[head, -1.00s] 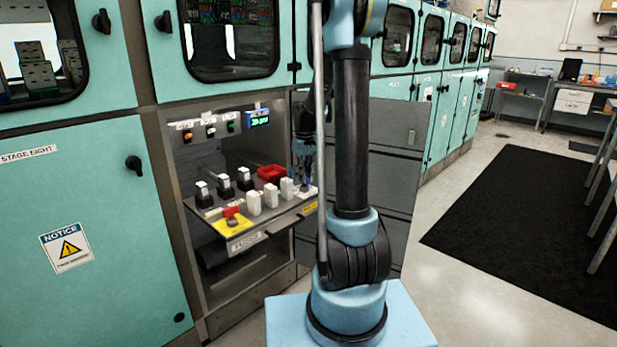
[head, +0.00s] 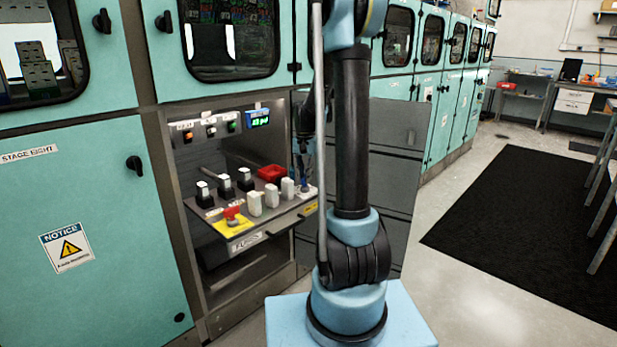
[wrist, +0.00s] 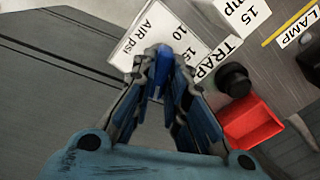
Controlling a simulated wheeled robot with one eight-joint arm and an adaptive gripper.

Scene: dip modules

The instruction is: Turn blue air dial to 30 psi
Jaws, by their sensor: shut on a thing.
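The blue air dial (wrist: 158,84) is between the fingers of my gripper (wrist: 163,66) in the wrist view, and the fingers are shut on it. It stands on a white plate (wrist: 136,50) marked "AIR psi", with 10 and 15 readable; the other marks and the dial's pointer are hidden by the fingers. In the head view, the dial (head: 303,188) is small at the right end of the sloping control panel (head: 262,222), below my gripper (head: 302,177). A small display (head: 258,119) above shows green digits, too small to read surely.
White knobs (head: 271,195) stand left of the dial, with black switches (head: 224,182) further left. A red button on a yellow base (head: 232,221) is at the panel's front.

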